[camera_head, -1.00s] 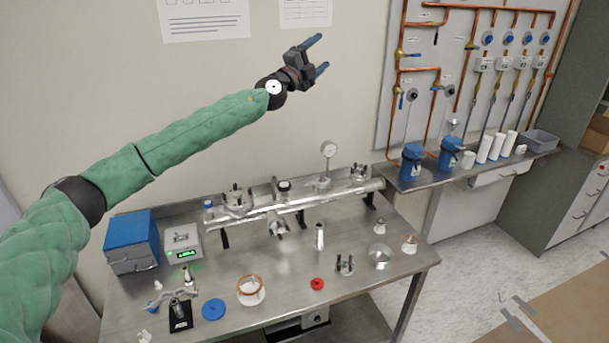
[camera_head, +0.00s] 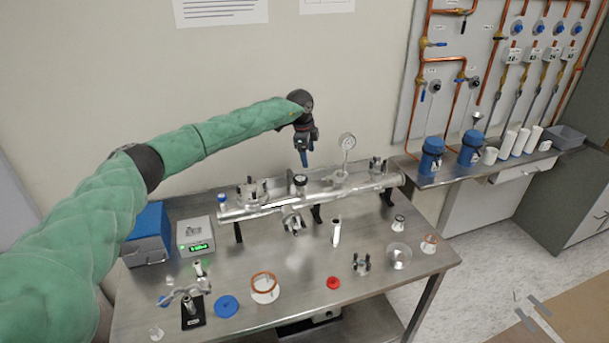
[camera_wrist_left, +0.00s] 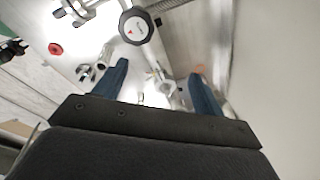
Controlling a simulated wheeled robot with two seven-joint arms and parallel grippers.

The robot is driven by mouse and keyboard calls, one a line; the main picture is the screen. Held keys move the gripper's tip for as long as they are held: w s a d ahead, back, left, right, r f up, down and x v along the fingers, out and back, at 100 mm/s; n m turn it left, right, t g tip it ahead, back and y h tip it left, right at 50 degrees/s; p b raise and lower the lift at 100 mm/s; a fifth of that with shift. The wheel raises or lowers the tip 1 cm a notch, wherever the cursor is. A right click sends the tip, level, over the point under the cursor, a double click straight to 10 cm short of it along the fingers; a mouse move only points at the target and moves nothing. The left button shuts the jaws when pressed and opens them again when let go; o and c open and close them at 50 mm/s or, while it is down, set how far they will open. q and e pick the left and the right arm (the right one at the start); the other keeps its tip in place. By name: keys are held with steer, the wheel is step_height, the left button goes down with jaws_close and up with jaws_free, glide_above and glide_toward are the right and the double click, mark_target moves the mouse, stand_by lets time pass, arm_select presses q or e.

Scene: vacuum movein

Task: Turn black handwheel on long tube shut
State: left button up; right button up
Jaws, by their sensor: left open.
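The long metal tube (camera_head: 335,195) lies across the back of the steel table on supports. A black handwheel (camera_head: 300,180) stands on top of it near its middle. In the left wrist view the black handwheel (camera_wrist_left: 136,26) shows at the top, face up with a pale centre, beyond the fingertips and between their lines. My left gripper (camera_head: 305,164) points down just above the handwheel, apart from it as far as I can tell. In the left wrist view its blue fingers (camera_wrist_left: 160,72) are spread with nothing held between them. My right gripper is not in view.
A pressure gauge (camera_head: 347,142) rises from the tube right of the handwheel. A clamped port (camera_head: 252,192) sits on its left. Loose parts, a red disc (camera_head: 333,283) and a blue disc (camera_head: 227,306) lie in front. A wall stands close behind the table.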

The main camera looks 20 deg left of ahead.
mark_target(300, 178)
arm_select(q)
steer(key=s+a+n, duration=0.1)
steer(key=s+n+g+y, duration=0.1)
steer(key=s, duration=0.1)
steer(key=shift+a+n, duration=0.35)
steer(key=shift+n, duration=0.05)
steer(key=shift+n+g, duration=0.3)
steer(key=shift+n, duration=0.4)
steer(key=shift+f+p, duration=0.3)
steer(key=shift+f, duration=0.05)
step_height(300, 178, down, 2)
steer(key=shift+f+p, duration=0.2)
steer(key=shift+p, duration=0.75)
step_height(300, 178, down, 4)
steer(key=shift+r+p, duration=0.25)
steer(key=shift+p, duration=0.6)
steer(key=shift+f, duration=0.65)
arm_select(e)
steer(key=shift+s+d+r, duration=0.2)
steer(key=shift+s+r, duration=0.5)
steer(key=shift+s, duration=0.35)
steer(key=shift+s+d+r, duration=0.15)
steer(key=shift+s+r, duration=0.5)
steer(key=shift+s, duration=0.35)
